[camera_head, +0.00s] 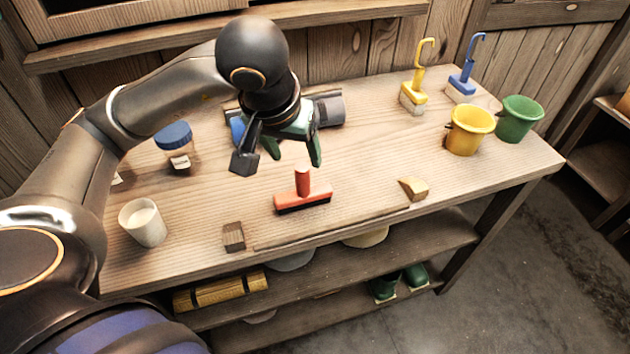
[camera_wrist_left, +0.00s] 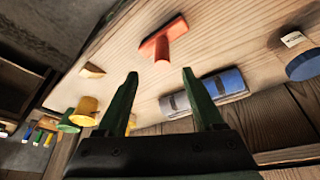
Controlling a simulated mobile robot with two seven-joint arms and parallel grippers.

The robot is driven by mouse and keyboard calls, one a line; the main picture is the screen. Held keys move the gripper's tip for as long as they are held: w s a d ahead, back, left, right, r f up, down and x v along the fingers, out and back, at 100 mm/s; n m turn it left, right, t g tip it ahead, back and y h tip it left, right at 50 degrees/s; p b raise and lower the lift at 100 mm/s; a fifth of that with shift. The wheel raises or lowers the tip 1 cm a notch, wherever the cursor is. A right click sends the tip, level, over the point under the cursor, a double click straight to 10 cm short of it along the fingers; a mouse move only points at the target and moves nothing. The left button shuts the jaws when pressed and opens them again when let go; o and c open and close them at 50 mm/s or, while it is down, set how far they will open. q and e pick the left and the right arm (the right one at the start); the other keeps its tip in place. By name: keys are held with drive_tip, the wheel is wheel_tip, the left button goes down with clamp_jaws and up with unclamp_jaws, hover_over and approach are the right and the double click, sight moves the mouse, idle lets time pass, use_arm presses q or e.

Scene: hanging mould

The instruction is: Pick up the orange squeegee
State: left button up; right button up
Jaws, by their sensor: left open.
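The orange squeegee (camera_head: 303,192) lies on the wooden table, its handle standing up from a wide head with a dark lower edge. My left gripper (camera_head: 293,160) is open and empty above and just behind the squeegee, apart from it. In the left wrist view the squeegee (camera_wrist_left: 162,42) shows beyond the gap between the two green fingers (camera_wrist_left: 158,82). My right gripper is not in view.
A wooden table (camera_head: 360,150) holds a white cup (camera_head: 142,222), a blue-lidded jar (camera_head: 174,142), wooden blocks (camera_head: 233,237) (camera_head: 413,188), a yellow bucket (camera_head: 469,130), a green bucket (camera_head: 519,119), and yellow (camera_head: 414,97) and blue (camera_head: 461,86) brushes. A grey-and-blue roll (camera_head: 328,108) lies behind my gripper.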

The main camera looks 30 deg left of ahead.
sight(298, 165)
use_arm(q)
drive_tip(key=x, duration=0.4)
drive_tip(key=a+x, duration=0.1)
drive_tip(key=x, duration=0.2)
drive_tip(key=shift+w+r, duration=0.15)
drive_tip(key=shift+w, duration=0.05)
drive_tip(key=shift+p+x, duration=0.55)
drive_tip(key=shift+x, duration=2.15)
drive_tip(key=shift+d, duration=0.2)
drive_tip(key=shift+c, duration=0.3)
clamp_jaws()
drive_tip(key=shift+w+r, duration=0.1)
